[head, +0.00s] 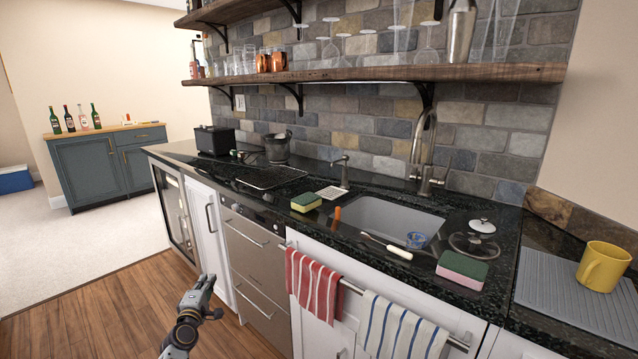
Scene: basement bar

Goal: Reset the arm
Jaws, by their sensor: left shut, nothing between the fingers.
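My left gripper (205,285) is low in the head view, left of the middle. It is shut with nothing in its fingers and points up and away from me. It is in front of the white and steel cabinet fronts, over the wooden floor, below the counter's height. My right gripper is not in view.
A black counter (330,215) holds a sink (375,220), two sponges (306,202) (462,268), a brush (385,245), a glass lid (475,243) and a yellow mug (603,266) on a grey mat (570,300). Towels (312,286) (400,330) hang in front. Floor (120,320) at left is clear.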

